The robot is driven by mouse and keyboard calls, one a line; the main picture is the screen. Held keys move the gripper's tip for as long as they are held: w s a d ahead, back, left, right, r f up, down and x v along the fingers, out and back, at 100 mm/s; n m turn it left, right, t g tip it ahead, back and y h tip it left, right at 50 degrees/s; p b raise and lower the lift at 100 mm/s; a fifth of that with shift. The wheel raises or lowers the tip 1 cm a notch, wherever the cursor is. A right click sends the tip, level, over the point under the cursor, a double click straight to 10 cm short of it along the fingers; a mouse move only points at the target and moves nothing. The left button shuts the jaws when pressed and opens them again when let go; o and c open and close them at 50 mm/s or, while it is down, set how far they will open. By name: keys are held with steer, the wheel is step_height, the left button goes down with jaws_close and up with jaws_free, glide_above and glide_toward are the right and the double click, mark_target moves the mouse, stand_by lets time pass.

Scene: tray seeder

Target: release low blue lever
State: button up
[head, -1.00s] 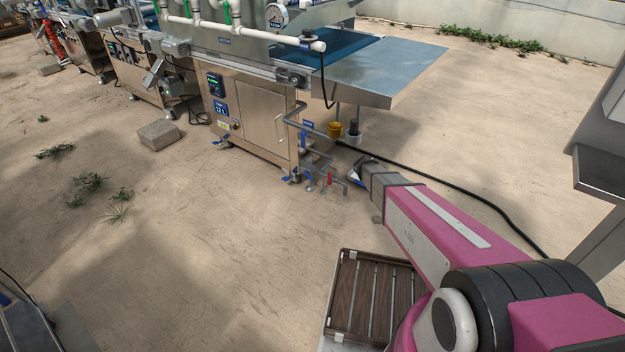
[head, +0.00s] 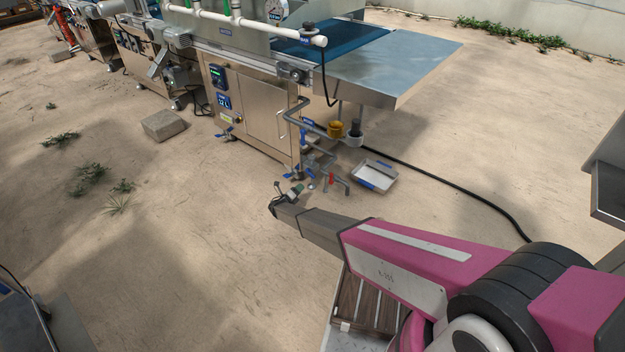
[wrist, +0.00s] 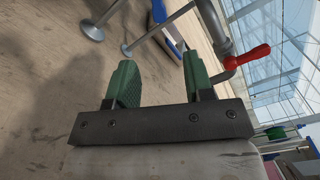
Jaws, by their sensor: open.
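Small blue parts sit low by the machine's near foot, among pipes and valves, in the head view. One (head: 309,184) is close to the floor just beyond my gripper; I cannot tell which is the task's lever. A red-handled valve (head: 331,178) is just right of it. My gripper (head: 290,194) hangs left of and nearer than this pipework, apart from it. In the wrist view my gripper (wrist: 158,82) has its two green fingers apart with nothing between. Beyond the fingers are a blue part (wrist: 158,11), a grey pipe (wrist: 214,28) and the red handle (wrist: 248,57).
The steel machine (head: 255,110) stands behind the valves, with a bent grey pipe (head: 292,118) at its corner. A pale tray (head: 374,177) with blue in it lies to the right. A black hose (head: 450,180) crosses the floor.

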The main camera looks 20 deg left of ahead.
mark_target(313, 178)
steer(key=x, duration=1)
steer(key=shift+w, duration=0.35)
steer(key=shift+d, duration=0.1)
jaws_close()
